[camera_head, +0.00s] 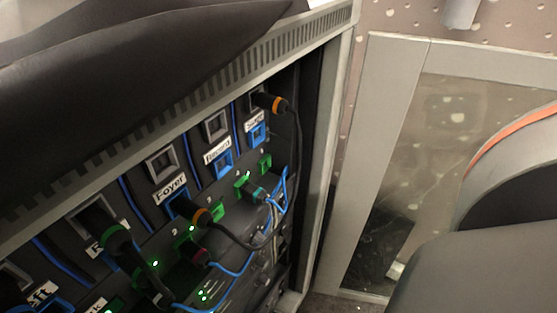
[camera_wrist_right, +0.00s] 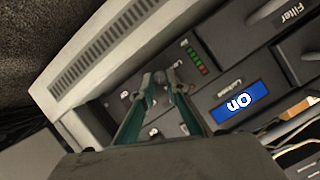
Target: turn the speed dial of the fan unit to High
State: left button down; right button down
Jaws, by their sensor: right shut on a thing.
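In the right wrist view, my right gripper (camera_wrist_right: 165,78) has its green fingers close together at the dark front panel (camera_wrist_right: 107,102) of a unit. It is shut on a small grey knob, which looks like the speed dial (camera_wrist_right: 160,77). The fingertips hide most of it, so its setting cannot be read. A blue display (camera_wrist_right: 238,102) on the panel shows upside-down letters that read "on". The head view shows neither gripper nor this dial. My left gripper is in no view.
A column of small red and green lights (camera_wrist_right: 194,58) sits beside the fingertips. A drawer-like panel marked Filter (camera_wrist_right: 293,12) is at the upper right. The head view shows a rack (camera_head: 345,25) with cables plugged in and a glass-paned door (camera_head: 385,75) standing open.

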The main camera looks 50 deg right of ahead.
jog(key=shift+f+m+y, duration=0.15)
jog(key=shift+m+y, duration=0.75)
jog(key=shift+m, duration=0.3)
jog(key=c, duration=2)
grip_release()
jog(key=shift+s+d, duration=0.1)
jog(key=shift+d, duration=0.05)
jog(key=shift+s+d, duration=0.15)
jog(key=shift+s, duration=0.35)
jog(key=v, duration=1)
jog(key=shift+s+r, duration=0.25)
jog(key=shift+s, duration=0.1)
